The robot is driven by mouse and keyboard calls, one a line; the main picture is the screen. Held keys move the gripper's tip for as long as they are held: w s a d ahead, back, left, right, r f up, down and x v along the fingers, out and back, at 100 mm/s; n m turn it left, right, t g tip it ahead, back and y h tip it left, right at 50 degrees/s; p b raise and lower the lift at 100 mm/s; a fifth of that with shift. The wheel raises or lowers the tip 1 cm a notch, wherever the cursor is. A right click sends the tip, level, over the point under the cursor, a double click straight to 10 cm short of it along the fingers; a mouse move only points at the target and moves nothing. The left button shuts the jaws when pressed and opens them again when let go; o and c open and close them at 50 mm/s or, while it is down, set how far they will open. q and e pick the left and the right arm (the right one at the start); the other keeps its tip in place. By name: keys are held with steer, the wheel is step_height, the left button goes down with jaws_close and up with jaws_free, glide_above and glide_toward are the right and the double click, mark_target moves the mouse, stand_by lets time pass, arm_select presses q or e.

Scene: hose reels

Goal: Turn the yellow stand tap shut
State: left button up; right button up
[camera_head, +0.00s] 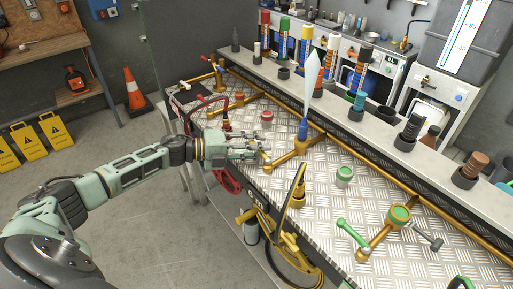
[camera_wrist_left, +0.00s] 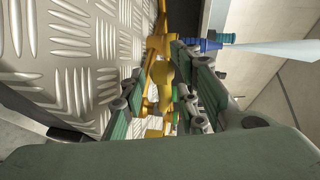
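The yellow stand tap (camera_head: 298,194) stands near the front edge of the metal-plate bench in the head view. Its long flat yellow handle rises tilted from a brass body. My left gripper (camera_head: 266,151) reaches in from the left, above the bench, left of and behind this tap and apart from it. In the left wrist view, the gripper's fingers (camera_wrist_left: 156,92) are spread with nothing held between them. Brass pipework (camera_wrist_left: 158,47) shows beyond the gap. My right gripper is not in view.
A blue tap (camera_head: 303,128) with a long pale handle stands just right of the gripper; it also shows in the wrist view (camera_wrist_left: 207,42). A green-topped tap (camera_head: 400,215) is farther right. A red hose reel (camera_head: 229,181) hangs below the arm. A cone (camera_head: 134,90) stands left.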

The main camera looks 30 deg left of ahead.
arm_select(q)
steer(key=shift+r, duration=0.1)
steer(key=v, duration=1.2)
stand_by(0.4)
